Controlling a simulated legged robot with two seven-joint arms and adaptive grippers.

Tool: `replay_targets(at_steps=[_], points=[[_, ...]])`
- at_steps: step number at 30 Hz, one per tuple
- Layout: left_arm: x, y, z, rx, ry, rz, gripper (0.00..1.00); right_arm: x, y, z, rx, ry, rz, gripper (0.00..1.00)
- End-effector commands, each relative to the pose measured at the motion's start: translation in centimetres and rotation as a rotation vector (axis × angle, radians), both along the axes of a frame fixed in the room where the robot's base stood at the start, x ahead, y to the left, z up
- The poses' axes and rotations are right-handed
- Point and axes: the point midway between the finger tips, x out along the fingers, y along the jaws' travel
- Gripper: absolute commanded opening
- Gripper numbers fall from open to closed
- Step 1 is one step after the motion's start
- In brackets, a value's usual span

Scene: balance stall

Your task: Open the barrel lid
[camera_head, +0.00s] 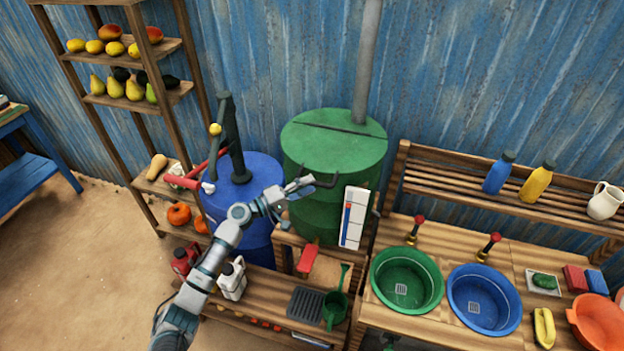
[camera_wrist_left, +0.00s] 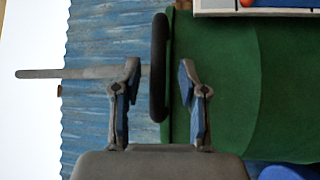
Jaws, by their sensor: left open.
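The green barrel (camera_head: 313,218) stands against the corrugated wall. Its round green lid (camera_head: 330,152) lies flat and closed on top, with a dark seam across it. A dark curved handle (camera_head: 331,181) sits at the lid's front edge. My left gripper (camera_head: 296,192) is beside this handle, at the barrel's front. In the left wrist view, my open fingers (camera_wrist_left: 159,88) stand on either side of a dark bar (camera_wrist_left: 158,50), seemingly the handle, with gaps to both. The green barrel surface (camera_wrist_left: 225,90) fills the right of that view. My right gripper is not in view.
A blue barrel (camera_head: 262,170) with a dark hand pump (camera_head: 231,140) stands left of the green one. A white gauge panel (camera_head: 353,217) is close at its right front. A grey pipe (camera_head: 367,60) rises behind the lid. Green (camera_head: 407,281) and blue (camera_head: 484,300) basins are at right.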

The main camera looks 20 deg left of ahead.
Motion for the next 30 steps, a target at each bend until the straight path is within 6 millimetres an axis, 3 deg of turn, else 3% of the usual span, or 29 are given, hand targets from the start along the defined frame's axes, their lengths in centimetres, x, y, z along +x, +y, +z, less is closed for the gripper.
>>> replay_targets(at_steps=[6, 15, 20, 30], points=[[1.4, -1.5, 0.3, -0.001, 0.001, 0.0, 0.42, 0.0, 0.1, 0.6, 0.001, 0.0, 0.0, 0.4], [1.5, -1.4, 0.2, -0.002, 0.001, 0.001, 0.42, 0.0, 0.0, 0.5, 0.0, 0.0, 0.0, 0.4], [1.5, -1.4, 0.2, -0.002, 0.001, 0.0, 0.02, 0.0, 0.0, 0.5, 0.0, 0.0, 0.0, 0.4], [1.7, -1.4, 0.1, -0.001, 0.004, 0.002, 0.0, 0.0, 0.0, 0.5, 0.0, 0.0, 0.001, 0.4]])
